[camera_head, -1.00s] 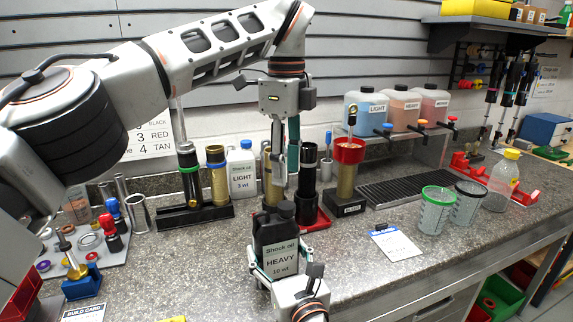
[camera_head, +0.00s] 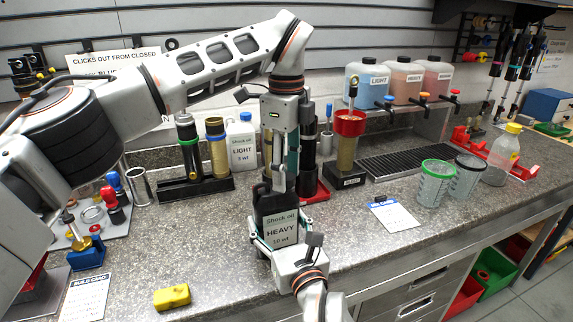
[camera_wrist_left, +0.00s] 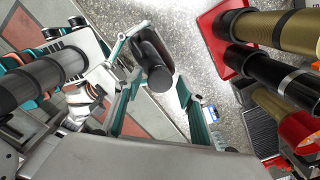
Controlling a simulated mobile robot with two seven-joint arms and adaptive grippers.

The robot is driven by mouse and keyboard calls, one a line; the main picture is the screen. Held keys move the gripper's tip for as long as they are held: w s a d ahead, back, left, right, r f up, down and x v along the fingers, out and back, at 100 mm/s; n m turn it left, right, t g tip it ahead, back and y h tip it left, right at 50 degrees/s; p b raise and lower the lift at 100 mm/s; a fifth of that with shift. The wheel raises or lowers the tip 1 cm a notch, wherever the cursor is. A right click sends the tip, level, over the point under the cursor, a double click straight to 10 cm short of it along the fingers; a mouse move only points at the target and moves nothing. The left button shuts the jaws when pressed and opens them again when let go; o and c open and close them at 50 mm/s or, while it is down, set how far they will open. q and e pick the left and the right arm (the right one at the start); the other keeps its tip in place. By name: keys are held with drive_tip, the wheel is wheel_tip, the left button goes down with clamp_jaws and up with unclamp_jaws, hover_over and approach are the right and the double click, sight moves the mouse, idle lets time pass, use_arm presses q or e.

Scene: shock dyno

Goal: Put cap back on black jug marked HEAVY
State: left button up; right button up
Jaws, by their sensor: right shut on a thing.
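The black jug marked HEAVY (camera_head: 279,230) stands upright near the bench's front edge. My right gripper (camera_head: 272,243) is shut around its lower body from the front. My left gripper (camera_head: 280,188) points down right at the jug's top, and its fingers hide part of the neck. In the left wrist view the left fingers (camera_wrist_left: 158,100) are spread, with a round black cap (camera_wrist_left: 159,78) at the jug's top between them. I see no clear grip on the cap. I cannot tell whether it is seated on the neck.
A white LIGHT bottle (camera_head: 243,148) and dark and gold tubes stand behind the jug. A red funnel cup on a gold tube (camera_head: 347,150) is to the right. A yellow block (camera_head: 172,296) lies front left. Bench around the blue-topped card (camera_head: 394,215) is mostly clear.

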use_arm(q)
clamp_jaws()
drive_tip(key=m, duration=0.3)
drive_tip(key=shift+m, duration=0.4)
drive_tip(key=m, duration=0.3)
drive_tip(key=shift+m, duration=0.3)
drive_tip(key=m, duration=0.3)
drive_tip(key=shift+m, duration=0.4)
drive_tip(key=m, duration=0.3)
drive_tip(key=shift+m, duration=0.3)
drive_tip(key=m, duration=0.6)
drive_tip(key=shift+o, duration=0.7)
unclamp_jaws()
